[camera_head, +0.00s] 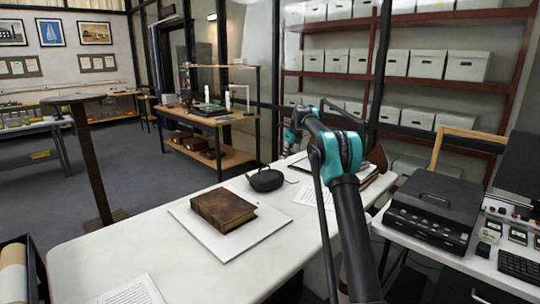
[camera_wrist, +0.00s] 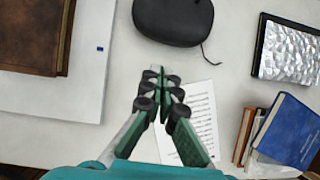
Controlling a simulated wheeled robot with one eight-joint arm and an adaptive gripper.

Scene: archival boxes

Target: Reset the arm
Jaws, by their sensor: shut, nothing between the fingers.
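My arm (camera_head: 345,200) rises from the bottom of the head view. It bends at a teal joint (camera_head: 342,150) and reaches over the white table. Its far end shows small near the table's back part, and the fingers cannot be made out there. In the wrist view my gripper (camera_wrist: 162,88) points down over the table. Its green fingers are shut with nothing between them, above a printed sheet (camera_wrist: 192,120).
A brown book (camera_head: 222,209) lies on a white board (camera_head: 260,232) on the table (camera_head: 190,276). A black case (camera_head: 266,180) sits near my gripper. A black scanner (camera_head: 434,208) stands at right.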

